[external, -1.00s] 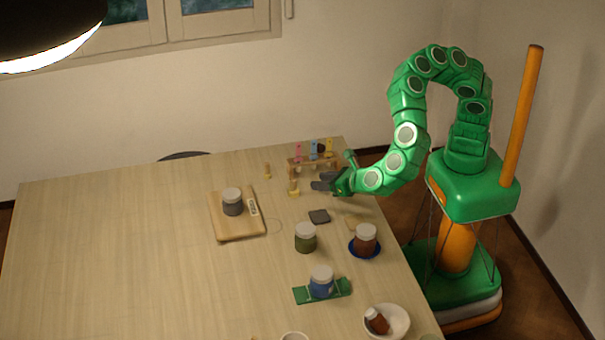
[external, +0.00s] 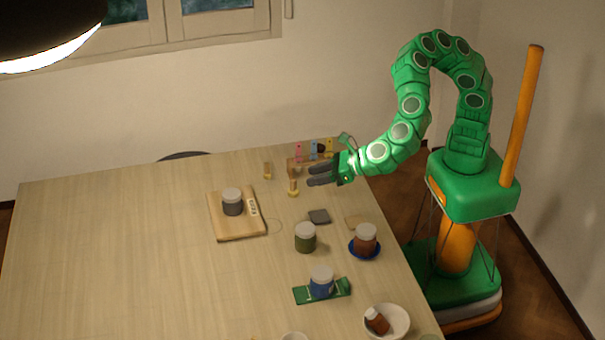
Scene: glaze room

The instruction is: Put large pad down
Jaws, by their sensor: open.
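My gripper (external: 311,176) is open and empty, above the table's far right part in front of a small wooden rack. A dark grey square pad (external: 319,216) lies flat on the table below it, apart from the fingers. A thin tan pad (external: 356,222) lies to its right, hard to make out against the wood. I cannot tell from their look which is the large pad.
A small rack (external: 297,162) with pink, blue and yellow tags stands behind my gripper. The table's left is clear.

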